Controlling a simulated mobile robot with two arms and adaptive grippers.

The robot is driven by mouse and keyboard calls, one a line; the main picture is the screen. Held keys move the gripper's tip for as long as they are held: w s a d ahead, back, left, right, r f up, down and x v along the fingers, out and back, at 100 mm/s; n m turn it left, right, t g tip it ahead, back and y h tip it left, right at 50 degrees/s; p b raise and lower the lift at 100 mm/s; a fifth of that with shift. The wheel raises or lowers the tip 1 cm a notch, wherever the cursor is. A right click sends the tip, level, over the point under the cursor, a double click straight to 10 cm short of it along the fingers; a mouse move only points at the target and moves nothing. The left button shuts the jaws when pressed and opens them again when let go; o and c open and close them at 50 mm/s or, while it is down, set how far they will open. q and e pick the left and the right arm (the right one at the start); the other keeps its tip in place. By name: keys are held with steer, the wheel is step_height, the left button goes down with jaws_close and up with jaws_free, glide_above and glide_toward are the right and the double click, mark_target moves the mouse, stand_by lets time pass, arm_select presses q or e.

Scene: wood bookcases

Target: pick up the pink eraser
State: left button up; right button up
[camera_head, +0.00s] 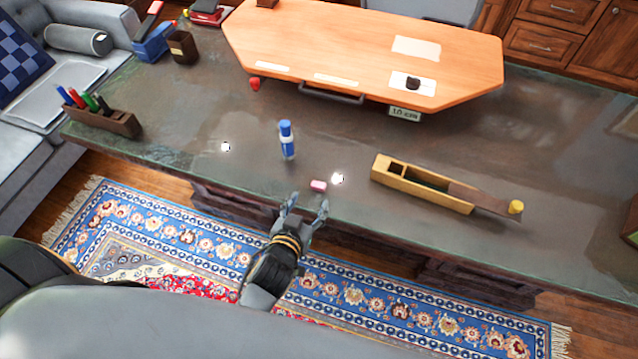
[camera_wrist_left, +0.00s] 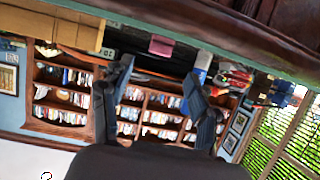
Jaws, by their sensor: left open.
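The pink eraser (camera_head: 318,186) lies on the dark stone desk top (camera_head: 230,190) near its front edge. It also shows in the left wrist view (camera_wrist_left: 161,45), beyond and between my fingers. My left gripper (camera_head: 307,204) is open and empty, at the desk's front edge just short of the eraser and slightly to its left. Its two fingers also show in the left wrist view (camera_wrist_left: 158,88), spread apart with a clear gap. My right gripper is in neither view.
A blue and white glue stick (camera_head: 287,140) stands upright behind and left of the eraser. A yellow wooden box with its lid slid partly out (camera_head: 425,184) lies to the right. A wooden board (camera_head: 360,50) is farther back. A pen holder (camera_head: 103,119) stands at the left.

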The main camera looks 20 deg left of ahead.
mark_target(317, 187)
arm_select(q)
steer(key=shift+p+x, duration=0.45)
steer(key=shift+x, duration=2.9)
steer(key=c, duration=0.9)
